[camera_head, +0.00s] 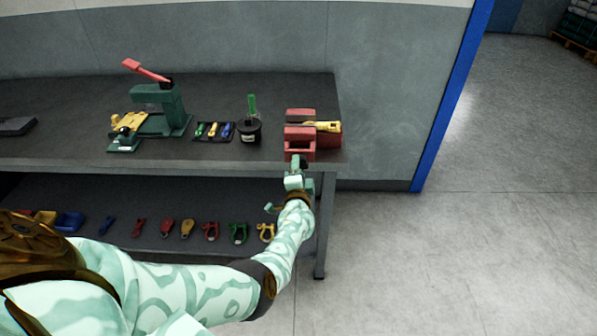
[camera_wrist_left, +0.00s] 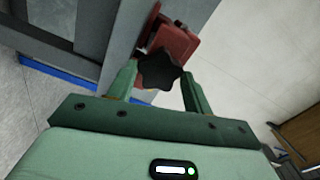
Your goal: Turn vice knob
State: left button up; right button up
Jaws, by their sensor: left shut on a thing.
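A red vice (camera_head: 300,137) stands at the right front corner of the dark workbench, with a yellow piece (camera_head: 328,127) at its top right. In the left wrist view the red vice body (camera_wrist_left: 178,45) shows with a black star-shaped knob (camera_wrist_left: 158,71) at its front. My left gripper (camera_head: 297,165) is at the front of the vice. In the left wrist view its two green fingers (camera_wrist_left: 160,82) stand on either side of the knob, shut on it. In the head view the knob is hidden behind my gripper. My right gripper is not in view.
On the bench (camera_head: 90,163) stand a green press with a red lever (camera_head: 160,108), a small tray of tools (camera_head: 214,132) and a black pot with a green handle (camera_head: 249,127). Several coloured shackles and blocks line the lower shelf (camera_head: 180,257). The floor to the right is clear.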

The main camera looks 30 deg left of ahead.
pick_arm(q)
jog(key=m, duration=0.2)
jog(key=f+m+b, duration=0.1)
jog(key=shift+s+d+m, duration=0.15)
jog(key=shift+d+m, duration=0.2)
jog(key=shift+m, duration=0.05)
jog(key=shift+m+b, duration=0.7)
jog(key=shift+m, duration=1.1)
jog(key=o, duration=1)
jog(key=shift+r, duration=0.15)
jog(key=shift+c, duration=0.2)
jog(key=shift+r, duration=0.15)
jog(key=shift+a, duration=0.15)
